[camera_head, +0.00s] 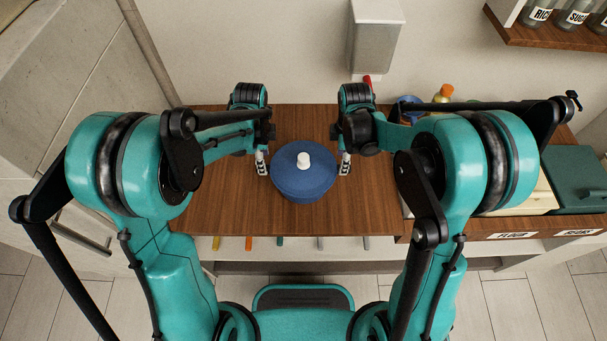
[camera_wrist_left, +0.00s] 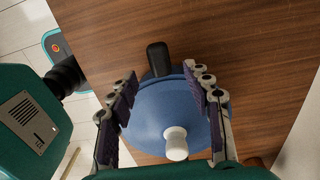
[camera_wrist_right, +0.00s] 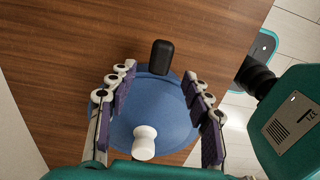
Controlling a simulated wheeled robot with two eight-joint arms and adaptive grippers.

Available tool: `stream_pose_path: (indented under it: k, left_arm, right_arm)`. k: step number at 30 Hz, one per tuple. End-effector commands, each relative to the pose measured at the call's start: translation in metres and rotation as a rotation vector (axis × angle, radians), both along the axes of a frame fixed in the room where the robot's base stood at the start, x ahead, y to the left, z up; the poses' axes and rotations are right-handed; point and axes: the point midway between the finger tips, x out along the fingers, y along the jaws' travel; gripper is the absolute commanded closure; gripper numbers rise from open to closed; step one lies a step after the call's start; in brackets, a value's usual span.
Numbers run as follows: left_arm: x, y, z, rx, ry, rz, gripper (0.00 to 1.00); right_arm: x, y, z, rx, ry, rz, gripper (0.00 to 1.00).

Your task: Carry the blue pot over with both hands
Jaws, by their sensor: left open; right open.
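The blue pot (camera_head: 304,182), with a lid and white knob, stands upright on the wooden counter (camera_head: 230,215) between my two grippers. My left gripper (camera_head: 262,163) is at its left side and my right gripper (camera_head: 345,164) is at its right side. In the left wrist view, a black handle (camera_wrist_left: 158,58) shows just beyond and between the open fingertips (camera_wrist_left: 160,72). In the right wrist view, another black handle (camera_wrist_right: 162,55) shows just beyond the open fingertips (camera_wrist_right: 160,71). Neither gripper is closed on a handle.
A grey wall dispenser (camera_head: 374,45) hangs behind the counter. At the right, bottles (camera_head: 444,93), a blue item (camera_head: 410,104) and a dark green box (camera_head: 575,178) are partly hidden by my right arm. A shelf (camera_head: 545,38) with jars is at upper right. The counter's left part is bare.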

Motion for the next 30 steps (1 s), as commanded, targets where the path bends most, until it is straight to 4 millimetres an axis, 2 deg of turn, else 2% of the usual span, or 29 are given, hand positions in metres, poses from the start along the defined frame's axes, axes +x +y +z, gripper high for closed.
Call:
stream_pose_path:
  k: [3,9,13,21,22,23,27,30]
  left_arm:
    - [0.000,0.000,-0.020,0.000,0.000,0.001,0.50]
    - [0.001,0.000,-0.044,0.000,-0.001,0.001,0.50]
    - [0.000,0.000,-0.050,-0.001,-0.001,0.001,0.50]
    - [0.000,0.000,-0.051,-0.001,-0.001,0.001,0.50]
    - [0.000,0.000,-0.052,-0.001,-0.001,0.001,0.53]
    - [0.000,0.000,-0.052,-0.001,-0.001,0.001,0.61]
    - [0.000,0.000,-0.051,-0.001,-0.001,0.001,0.97]
    - [0.000,0.000,-0.051,-0.001,-0.001,0.001,1.00]
  right_arm:
    - [0.001,0.000,-0.020,0.000,0.000,0.000,0.50]
    - [0.000,0.000,-0.044,0.000,-0.001,-0.001,0.50]
    - [0.000,0.000,-0.050,0.000,-0.001,-0.001,0.50]
    - [0.000,0.000,-0.052,0.000,-0.001,-0.001,0.50]
    - [0.000,0.000,-0.052,0.000,-0.001,-0.001,0.53]
    - [0.000,0.000,-0.052,0.000,-0.001,-0.001,0.61]
    - [0.000,0.000,-0.051,0.000,-0.001,-0.001,0.97]
    - [0.000,0.000,-0.051,0.000,-0.001,-0.001,1.00]
